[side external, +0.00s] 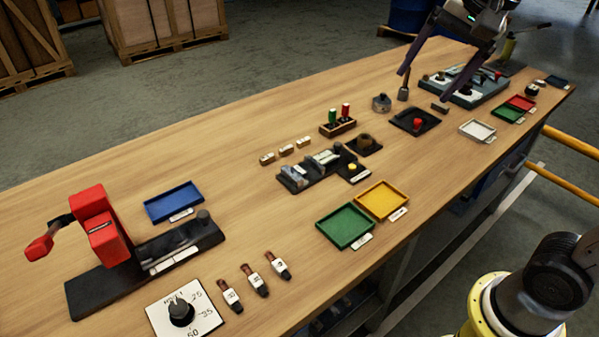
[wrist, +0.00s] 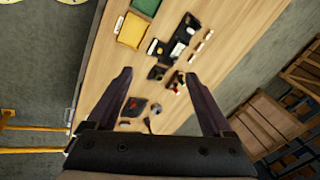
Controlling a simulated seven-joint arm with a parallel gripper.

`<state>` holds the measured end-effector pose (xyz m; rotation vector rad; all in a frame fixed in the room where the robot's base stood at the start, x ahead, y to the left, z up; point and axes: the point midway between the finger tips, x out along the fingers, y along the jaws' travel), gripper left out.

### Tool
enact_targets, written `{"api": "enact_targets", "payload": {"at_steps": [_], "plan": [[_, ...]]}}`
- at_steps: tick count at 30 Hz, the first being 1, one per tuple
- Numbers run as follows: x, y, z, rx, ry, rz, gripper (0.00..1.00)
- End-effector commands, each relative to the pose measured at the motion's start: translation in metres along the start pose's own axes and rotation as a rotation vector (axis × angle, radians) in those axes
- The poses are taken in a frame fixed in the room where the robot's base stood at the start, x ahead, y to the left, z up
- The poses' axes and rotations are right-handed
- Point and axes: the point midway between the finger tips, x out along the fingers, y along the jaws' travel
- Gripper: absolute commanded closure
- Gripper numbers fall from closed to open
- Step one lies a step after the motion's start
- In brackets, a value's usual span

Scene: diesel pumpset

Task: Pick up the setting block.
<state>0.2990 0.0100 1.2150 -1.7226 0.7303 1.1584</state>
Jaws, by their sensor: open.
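My gripper (side external: 436,83) is open and empty, above the far part of the bench. Its two fingers are wide apart and point down toward the bench. The wrist view also shows the open gripper (wrist: 157,76) with bare bench and small fittings between and beyond its fingers. A small dark block (side external: 439,107) lies on the wood below the fingers in the side view. It may be the setting block, but no label that I can read confirms this. I cannot make it out in the wrist view.
A black plate with a red knob (side external: 416,122), a round grey part (side external: 381,103) and an upright dark stalk (side external: 404,88) stand close by. A white tray (side external: 477,130) is nearer the front edge.

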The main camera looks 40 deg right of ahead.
Motion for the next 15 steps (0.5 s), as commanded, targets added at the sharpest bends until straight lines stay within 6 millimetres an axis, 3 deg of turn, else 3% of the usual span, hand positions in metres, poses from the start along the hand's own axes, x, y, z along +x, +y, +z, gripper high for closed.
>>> {"api": "enact_targets", "payload": {"at_steps": [3, 8, 15], "plan": [[0.017, -0.046, -0.013, 0.152, -0.022, 0.049, 0.15], [0.054, -0.099, -0.026, 0.322, -0.038, 0.119, 0.15], [0.14, -0.157, -0.031, 0.458, -0.05, 0.236, 0.15]]}}
